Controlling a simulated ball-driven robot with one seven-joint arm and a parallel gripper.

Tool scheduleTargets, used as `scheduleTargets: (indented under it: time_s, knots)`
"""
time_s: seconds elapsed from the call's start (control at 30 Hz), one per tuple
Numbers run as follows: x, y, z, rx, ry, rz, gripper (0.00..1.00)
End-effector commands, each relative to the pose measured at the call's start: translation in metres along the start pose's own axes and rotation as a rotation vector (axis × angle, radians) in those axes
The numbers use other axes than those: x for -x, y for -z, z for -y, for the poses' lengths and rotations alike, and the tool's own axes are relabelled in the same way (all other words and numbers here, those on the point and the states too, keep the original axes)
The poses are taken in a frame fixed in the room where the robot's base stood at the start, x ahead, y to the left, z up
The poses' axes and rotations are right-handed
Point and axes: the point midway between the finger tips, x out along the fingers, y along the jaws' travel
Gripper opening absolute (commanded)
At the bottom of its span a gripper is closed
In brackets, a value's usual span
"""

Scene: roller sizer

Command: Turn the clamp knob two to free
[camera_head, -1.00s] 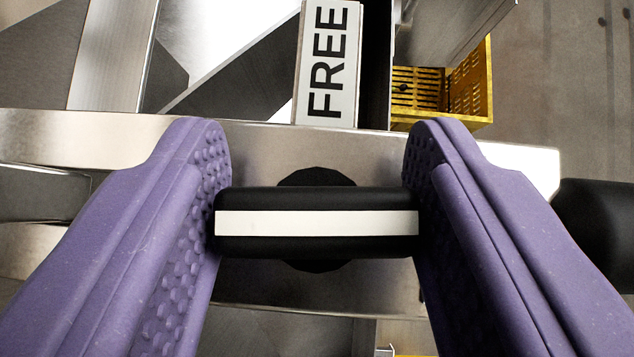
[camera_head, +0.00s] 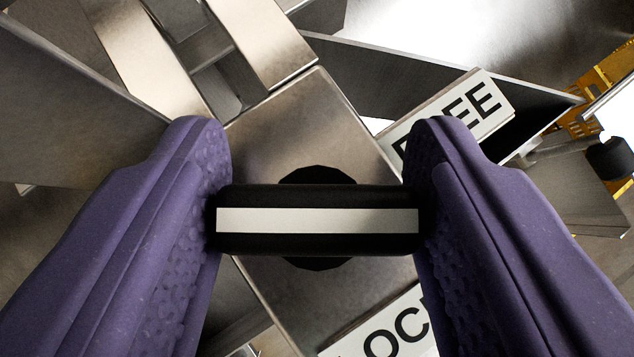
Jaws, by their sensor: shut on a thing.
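The clamp knob (camera_head: 317,244) is a black bar with a white stripe along it, on a dark round hub on a metal plate. My gripper (camera_head: 317,220), with two purple padded fingers, is shut on the bar's two ends. The white stripe lies level in the picture between the fingers. A white FREE label (camera_head: 478,100) is at the upper right, its first letters partly hidden by the right finger. A white LOCK label (camera_head: 385,335) is at the bottom, cut off by the frame edge and the right finger.
The metal plate (camera_head: 300,105) under the knob runs diagonally. Steel bars and panels (camera_head: 262,45) surround it. A yellow perforated crate (camera_head: 600,85) shows at the right edge, with a black cylindrical end (camera_head: 608,157) below it.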

Motion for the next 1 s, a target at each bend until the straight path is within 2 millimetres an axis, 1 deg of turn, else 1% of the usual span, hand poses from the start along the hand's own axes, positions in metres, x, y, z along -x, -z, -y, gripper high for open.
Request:
scheduleTargets:
  time_s: [0.03,0.5,0.7,1.0]
  knots:
    - [0.0003,0.0028,-0.003,0.021,0.029,-0.004,0.23]
    - [0.0026,0.0052,-0.002,0.303,0.309,-0.004,0.23]
    - [0.002,0.0042,-0.0009,0.379,0.383,-0.004,0.23]
    - [0.0005,0.0025,-0.0001,0.43,0.432,-0.004,0.23]
